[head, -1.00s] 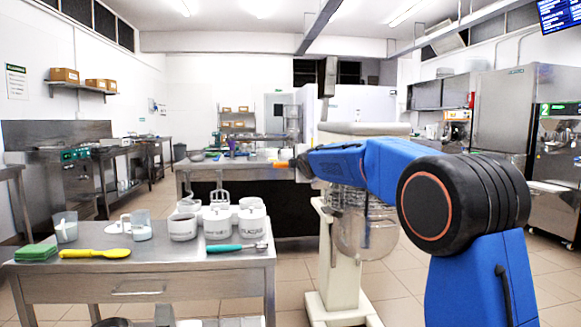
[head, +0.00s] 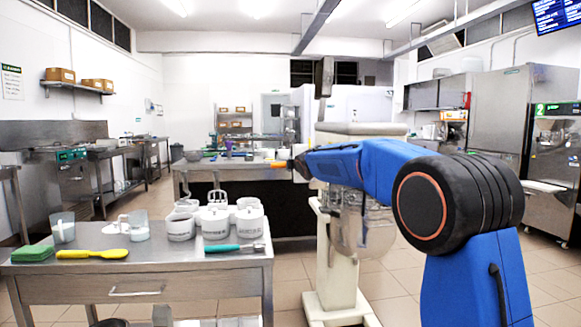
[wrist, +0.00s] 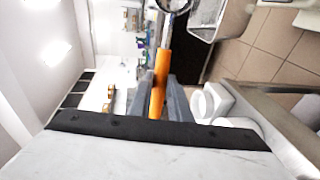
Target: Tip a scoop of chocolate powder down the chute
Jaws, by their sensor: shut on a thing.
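My gripper (wrist: 160,100) is shut on the orange handle (wrist: 159,82) of a scoop in the wrist view. The scoop's round metal head (wrist: 173,4) is cut off by the top edge, so I cannot tell whether powder is in it. In the head view the orange handle (head: 279,164) pokes out left of my blue arm, level with the back counter; the jaws are mostly hidden there. I cannot clearly make out the chute. A batch freezer (head: 553,165) marked 2 stands at the far right.
A steel table (head: 140,262) at front left carries white tubs (head: 216,224), measuring cups, a yellow spoon (head: 92,254), a teal-handled scoop (head: 234,248) and a green sponge (head: 32,253). A stand mixer (head: 340,250) stands behind my arm. Tiled floor is open between mixer and freezers.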

